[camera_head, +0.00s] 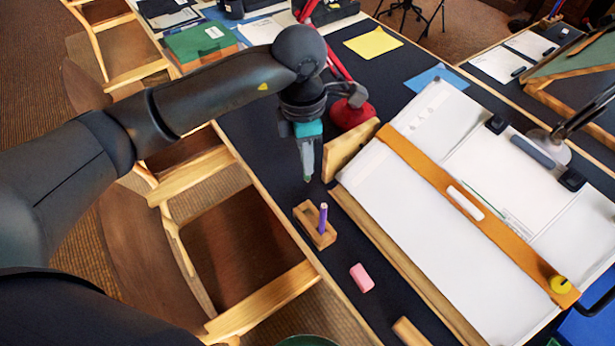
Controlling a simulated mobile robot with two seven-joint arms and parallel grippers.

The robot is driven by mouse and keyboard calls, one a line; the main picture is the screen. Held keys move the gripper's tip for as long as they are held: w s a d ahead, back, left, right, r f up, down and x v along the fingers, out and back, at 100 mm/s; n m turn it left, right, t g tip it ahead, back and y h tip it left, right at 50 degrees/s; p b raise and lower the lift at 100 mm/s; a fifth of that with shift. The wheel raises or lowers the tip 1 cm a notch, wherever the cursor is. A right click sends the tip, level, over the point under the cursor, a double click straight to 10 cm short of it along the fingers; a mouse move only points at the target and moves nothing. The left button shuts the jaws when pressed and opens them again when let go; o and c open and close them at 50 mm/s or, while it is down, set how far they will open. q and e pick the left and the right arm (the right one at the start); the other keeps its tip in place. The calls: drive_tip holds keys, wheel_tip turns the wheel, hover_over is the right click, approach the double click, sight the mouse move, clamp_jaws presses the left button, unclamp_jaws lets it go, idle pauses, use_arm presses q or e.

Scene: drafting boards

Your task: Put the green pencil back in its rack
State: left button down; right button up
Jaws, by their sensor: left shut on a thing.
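My left gripper (306,168) points down over the dark table, above and behind the small wooden rack. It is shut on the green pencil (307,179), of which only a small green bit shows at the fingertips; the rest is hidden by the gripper. The wooden rack (328,238) stands near the table's left edge, in front of the gripper and apart from it. A purple pencil (323,217) stands upright in the rack. My right gripper is not in view.
A tilted drafting board (385,210) with a wooden straightedge (420,165) fills the right. A red lamp base (351,114) and an upright wooden piece (350,150) stand close to the gripper. A pink eraser (361,277) lies in front of the rack.

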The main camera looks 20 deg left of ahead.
sight(307, 181)
use_arm(q)
drive_tip(key=f+n, duration=0.1)
drive_tip(key=n, duration=0.3)
drive_tip(key=f+n, duration=0.2)
drive_tip(key=n, duration=0.2)
drive_tip(key=f+n+p, duration=0.1)
drive_tip(key=f+n, duration=0.1)
drive_tip(key=n, duration=0.2)
drive_tip(key=shift+s+d+f+n, duration=0.1)
drive_tip(key=shift+d+f+n, duration=0.15)
drive_tip(key=shift+n, duration=0.15)
drive_tip(key=n, duration=0.1)
drive_tip(key=f+n, duration=0.1)
drive_tip(key=n, duration=0.1)
drive_tip(key=shift+s+a+f, duration=0.1)
drive_tip(key=shift+s+f, duration=0.1)
drive_tip(key=shift+f, duration=0.05)
drive_tip(key=shift+f+b, duration=2.9)
drive_tip(key=shift+f, duration=0.75)
drive_tip(key=shift+f+b, duration=0.3)
drive_tip(key=shift+f, duration=0.1)
drive_tip(key=c, duration=0.8)
unclamp_jaws()
drive_tip(key=shift+o, duration=0.2)
drive_tip(key=shift+r, duration=0.1)
wheel_tip(307, 181, up, 15)
drive_tip(key=p, duration=0.3)
